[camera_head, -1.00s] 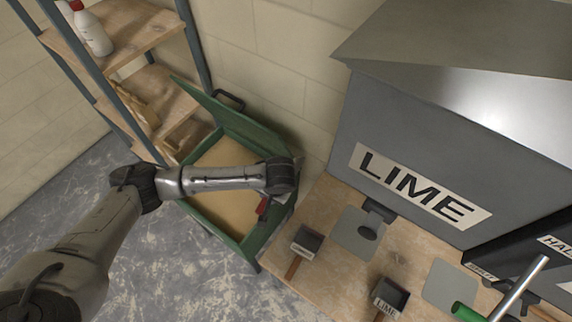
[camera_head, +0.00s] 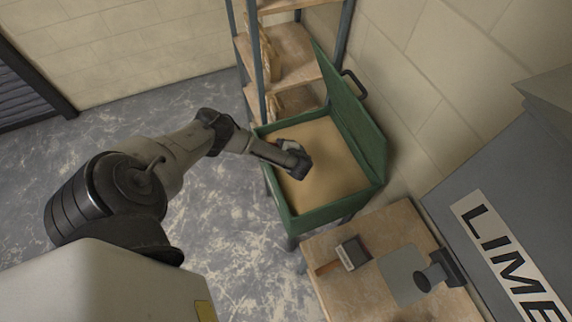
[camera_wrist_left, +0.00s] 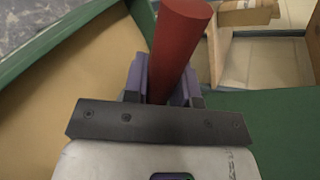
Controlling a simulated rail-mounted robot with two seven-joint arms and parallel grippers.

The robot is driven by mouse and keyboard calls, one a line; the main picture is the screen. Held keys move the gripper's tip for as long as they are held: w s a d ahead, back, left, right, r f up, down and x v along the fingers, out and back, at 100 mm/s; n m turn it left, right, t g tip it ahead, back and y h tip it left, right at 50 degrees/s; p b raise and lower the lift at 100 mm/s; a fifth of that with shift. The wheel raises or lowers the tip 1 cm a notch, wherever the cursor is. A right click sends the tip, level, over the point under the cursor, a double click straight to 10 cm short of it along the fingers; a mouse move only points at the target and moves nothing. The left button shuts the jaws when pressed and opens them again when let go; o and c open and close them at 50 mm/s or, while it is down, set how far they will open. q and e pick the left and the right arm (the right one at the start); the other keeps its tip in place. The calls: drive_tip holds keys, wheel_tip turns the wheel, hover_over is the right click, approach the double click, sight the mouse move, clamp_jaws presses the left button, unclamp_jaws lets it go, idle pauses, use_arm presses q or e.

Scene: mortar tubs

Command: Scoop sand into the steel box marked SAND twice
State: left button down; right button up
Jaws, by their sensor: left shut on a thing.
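My left gripper (camera_head: 296,163) is over the back left part of the sand (camera_head: 325,165) in the green bin (camera_head: 300,225). In the left wrist view the gripper (camera_wrist_left: 162,88) is shut on a thick red handle (camera_wrist_left: 182,45). The working end of this tool is hidden in both views, so I cannot tell whether it touches or carries sand. My right gripper is not in view.
The bin's green lid (camera_head: 350,115) stands open on its right side. A wooden shelf unit (camera_head: 285,55) is just behind the bin. Floor is clear at left.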

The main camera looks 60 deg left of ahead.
use_arm(q)
drive_tip(key=shift+w+r+m+t+y, duration=0.3)
drive_tip(key=shift+w+m+t+y, duration=0.1)
drive_tip(key=shift+m, duration=0.1)
drive_tip(key=shift+m+y, duration=0.4)
drive_tip(key=shift+y, duration=0.4)
drive_tip(key=shift+w+f+y+b, duration=0.1)
drive_tip(key=shift+f+y+b, duration=0.1)
drive_tip(key=shift+y+b, duration=0.15)
drive_tip(key=w+f+n+b, duration=0.1)
drive_tip(key=w+f+b, duration=0.1)
drive_tip(key=f+b, duration=0.4)
drive_tip(key=w+f+n+t+b, duration=0.1)
drive_tip(key=w+f+b, duration=0.2)
drive_tip(key=f+b, duration=0.3)
drive_tip(key=w+f+n+b, duration=0.1)
drive_tip(key=f+b, duration=0.5)
drive_tip(key=b, duration=0.6)
drive_tip(key=shift+w+d+f+t, duration=0.1)
drive_tip(key=shift+w+d+t, duration=0.2)
drive_tip(key=shift+w, duration=0.55)
drive_tip(key=shift+w+f+n+b, duration=0.2)
drive_tip(key=shift+f+n+b, duration=0.2)
drive_tip(key=shift+n+b, duration=0.25)
drive_tip(key=s+r+n+p, duration=0.1)
drive_tip(key=s+r+p, duration=0.2)
drive_tip(key=r+p, duration=1.1)
drive_tip(key=p, duration=0.3)
drive_tip(key=shift+s+r+t, duration=0.3)
drive_tip(key=shift+s+r, duration=0.1)
